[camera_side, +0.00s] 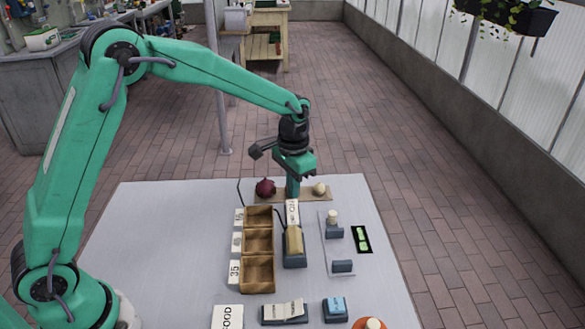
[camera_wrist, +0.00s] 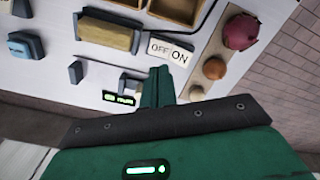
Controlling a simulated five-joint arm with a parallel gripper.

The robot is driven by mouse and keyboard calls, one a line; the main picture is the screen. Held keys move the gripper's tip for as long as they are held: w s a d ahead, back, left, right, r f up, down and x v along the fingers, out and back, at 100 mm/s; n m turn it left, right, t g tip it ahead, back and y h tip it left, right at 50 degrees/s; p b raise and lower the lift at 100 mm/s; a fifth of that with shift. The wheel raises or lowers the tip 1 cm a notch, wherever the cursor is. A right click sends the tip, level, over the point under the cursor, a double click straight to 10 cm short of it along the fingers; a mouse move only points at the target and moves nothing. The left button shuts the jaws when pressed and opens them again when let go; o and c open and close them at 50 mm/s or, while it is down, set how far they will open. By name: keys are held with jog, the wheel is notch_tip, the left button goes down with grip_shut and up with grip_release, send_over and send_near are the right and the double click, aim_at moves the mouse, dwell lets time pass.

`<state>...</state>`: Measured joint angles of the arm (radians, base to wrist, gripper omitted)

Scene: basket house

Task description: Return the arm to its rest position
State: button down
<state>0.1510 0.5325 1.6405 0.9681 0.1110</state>
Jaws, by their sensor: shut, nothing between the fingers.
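My gripper (camera_side: 293,186) is at the far side of the table, pointing down over a wooden board (camera_side: 275,194) near its far edge. Its green fingers are together with nothing between them; they also show in the wrist view (camera_wrist: 160,82). In the side view a dark red onion (camera_side: 265,188) lies left of the fingers and a pale round item (camera_side: 319,189) lies right of them. The wrist view shows the red onion (camera_wrist: 240,33), an orange-brown round item (camera_wrist: 215,68) and a paler one (camera_wrist: 196,92) along the board. I cannot tell whether the fingertips touch the board.
The grey table (camera_side: 160,240) holds a row of wooden bins (camera_side: 258,273), a tan block on a dark base (camera_side: 294,243), an OFF/ON card (camera_wrist: 170,50) and a small green display (camera_side: 361,240). Dark stands and cards lie nearer. The table's left part is bare.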

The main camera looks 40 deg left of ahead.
jog(key=shift+r, duration=0.15)
jog(key=s+a+r+n+t, duration=0.1)
jog(key=s+a+r+t, duration=0.25)
jog(key=s+r, duration=0.85)
jog(key=s+a+r+n+t, duration=0.1)
jog(key=s+a, duration=0.1)
jog(key=s, duration=0.5)
jog(key=s+a+r+n+t, duration=0.1)
jog(key=s+a, duration=0.1)
jog(key=s, duration=0.5)
jog(key=shift+s+r, duration=0.25)
jog(key=shift+r, duration=0.1)
dwell(0.5)
